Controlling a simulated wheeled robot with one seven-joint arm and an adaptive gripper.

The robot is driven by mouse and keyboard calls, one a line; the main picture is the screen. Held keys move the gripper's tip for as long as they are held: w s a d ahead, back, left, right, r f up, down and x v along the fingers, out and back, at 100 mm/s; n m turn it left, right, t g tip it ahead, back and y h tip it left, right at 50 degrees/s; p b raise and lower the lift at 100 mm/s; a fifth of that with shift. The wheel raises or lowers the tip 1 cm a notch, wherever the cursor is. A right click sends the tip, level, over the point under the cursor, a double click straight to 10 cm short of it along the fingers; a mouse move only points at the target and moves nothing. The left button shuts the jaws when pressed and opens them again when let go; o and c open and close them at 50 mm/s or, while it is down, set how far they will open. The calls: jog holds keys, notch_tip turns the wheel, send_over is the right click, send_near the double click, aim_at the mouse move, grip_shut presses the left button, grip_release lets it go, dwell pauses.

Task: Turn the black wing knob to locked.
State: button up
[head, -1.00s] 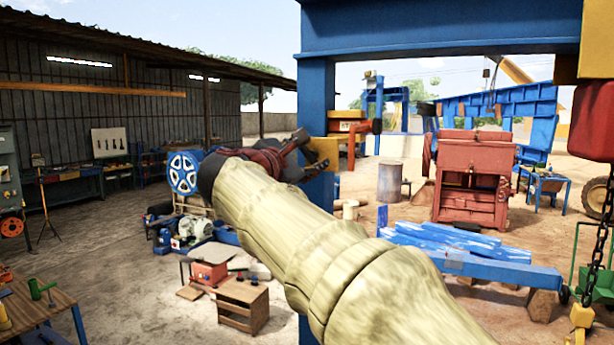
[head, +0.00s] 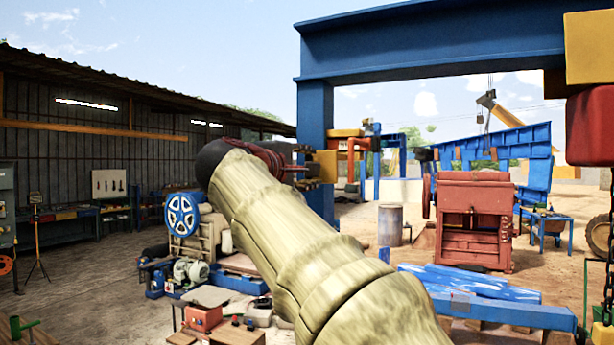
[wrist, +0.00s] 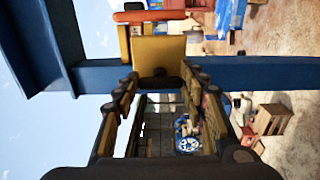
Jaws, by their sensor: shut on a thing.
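A yellow box (head: 326,165) is fixed to the blue steel post (head: 316,110). In the wrist view, which is turned sideways, the same yellow box (wrist: 158,52) lies straight ahead of my fingers. The black wing knob (wrist: 160,82) shows as a dark shape on its face, between my fingertips. My gripper (wrist: 160,88) is shut on the knob, one finger on each side. In the head view my gripper (head: 303,170) is at the left side of the yellow box, and the knob is hidden behind the fingers. I cannot tell the knob's angle or any locked marking.
The blue overhead beam (head: 440,45) joins the post. A red jaw crusher (head: 474,225) stands behind at right, past blue-and-white bars (head: 470,285). A blue spoked wheel (head: 182,216) and small machines stand at left. A red block (head: 595,125) hangs at far right.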

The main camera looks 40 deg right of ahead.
jog(key=shift+f, duration=0.1)
dwell(0.3)
jog(key=o, duration=1.1)
jog(key=shift+o, duration=0.4)
jog(key=shift+a, duration=0.1)
jog(key=v, duration=1.1)
jog(key=shift+s+a, duration=0.15)
jog(key=shift+a, duration=0.25)
